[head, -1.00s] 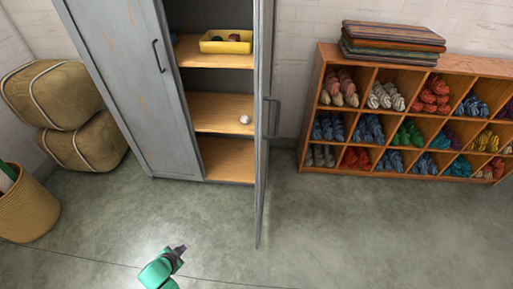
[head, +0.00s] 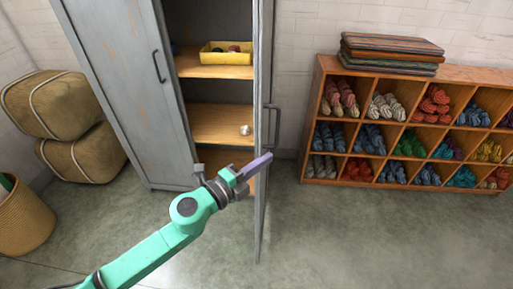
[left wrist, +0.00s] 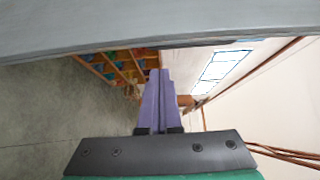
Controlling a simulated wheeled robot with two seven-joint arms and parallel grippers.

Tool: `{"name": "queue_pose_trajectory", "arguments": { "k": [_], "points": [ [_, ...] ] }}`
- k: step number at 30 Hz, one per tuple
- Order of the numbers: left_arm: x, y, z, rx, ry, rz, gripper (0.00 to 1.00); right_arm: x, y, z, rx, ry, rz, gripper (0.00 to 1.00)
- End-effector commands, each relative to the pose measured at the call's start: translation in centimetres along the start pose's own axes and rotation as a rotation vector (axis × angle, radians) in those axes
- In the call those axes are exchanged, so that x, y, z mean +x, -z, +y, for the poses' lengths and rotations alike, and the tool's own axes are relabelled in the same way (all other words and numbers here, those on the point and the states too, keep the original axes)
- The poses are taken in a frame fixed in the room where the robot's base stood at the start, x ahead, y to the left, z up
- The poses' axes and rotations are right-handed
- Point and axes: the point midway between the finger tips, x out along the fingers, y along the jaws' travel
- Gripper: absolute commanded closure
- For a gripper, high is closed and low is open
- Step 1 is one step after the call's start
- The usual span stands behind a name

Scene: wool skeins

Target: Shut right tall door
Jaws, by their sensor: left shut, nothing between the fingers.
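The right tall door (head: 262,215) of the grey cabinet stands open, swung out and seen nearly edge-on in the head view. Its dark bar handle (head: 275,125) is on the face turned to the right. The left door (head: 125,90) is shut. My left gripper (head: 256,166), with purple fingers, is shut and empty. Its fingers cross in front of the open door in the head view, just below the handle. In the left wrist view the fingers (left wrist: 158,100) lie below a grey band (left wrist: 150,28), likely the door. I cannot tell whether they touch it. My right gripper is out of view.
Inside the cabinet are wooden shelves with a yellow bin (head: 226,53) and a pale ball (head: 245,130). A wooden cubby shelf (head: 400,160) of wool skeins stands right, with folded cloths (head: 390,53) on top. Bales (head: 55,105) and a basket (head: 22,220) stand left.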

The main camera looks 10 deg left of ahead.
Motion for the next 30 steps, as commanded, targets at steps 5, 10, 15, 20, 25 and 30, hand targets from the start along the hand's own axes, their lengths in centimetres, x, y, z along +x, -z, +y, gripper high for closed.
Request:
{"name": "queue_pose_trajectory", "arguments": {
  "k": [5, 10, 15, 20, 25, 30],
  "points": [
    [3.3, -0.3, 0.1, 0.000, 0.000, -0.002, 1.00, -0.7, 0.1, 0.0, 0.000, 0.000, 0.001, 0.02],
    [1.3, -2.5, 0.3, -0.002, -0.002, 0.000, 1.00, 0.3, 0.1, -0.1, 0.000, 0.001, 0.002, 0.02],
    [0.7, -3.1, 0.1, -0.002, -0.001, 0.000, 1.00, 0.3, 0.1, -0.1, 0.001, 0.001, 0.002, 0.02],
    [0.7, -3.1, 0.1, -0.001, -0.001, 0.000, 1.00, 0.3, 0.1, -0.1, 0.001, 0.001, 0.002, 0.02],
    [0.6, -3.3, 0.2, -0.001, -0.001, 0.003, 1.00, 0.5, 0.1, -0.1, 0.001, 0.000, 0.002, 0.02],
    [-0.3, -4.5, 0.6, 0.002, -0.002, 0.030, 1.00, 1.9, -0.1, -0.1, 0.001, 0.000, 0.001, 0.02]
  ]
}}
